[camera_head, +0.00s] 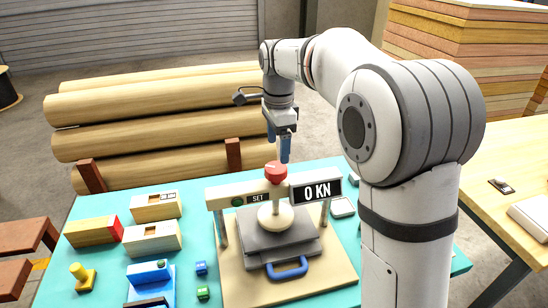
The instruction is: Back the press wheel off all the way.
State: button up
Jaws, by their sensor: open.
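The press stands on a tan base board (236,283) on the turquoise table. Its cream crossbeam (228,197) carries a "SET" label and a display (316,190) reading "0 KN". The red press wheel (276,173) sits on top of the beam, with a pale mark on it. Below the beam, a cream rounded pad (276,216) is over dark grey stacked plates (285,245) with a blue handle (287,269); I cannot tell if they touch. My gripper (279,150) points down, open and empty, with blue fingers just above the wheel. Contact with the wheel cannot be told.
Wooden blocks (152,240), small blue and green cubes (202,268), a yellow knob piece (82,275) and a blue-and-white device (151,280) lie left of the press. Logs (160,145) lie behind the table. A wooden table (500,150) stands right.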

aim_at(277, 167)
jog(key=f, duration=0.7)
jog(key=shift+s+a, duration=0.1)
jog(key=shift+s, duration=0.1)
jog(key=shift+c, duration=0.2)
jog(key=c, duration=0.9)
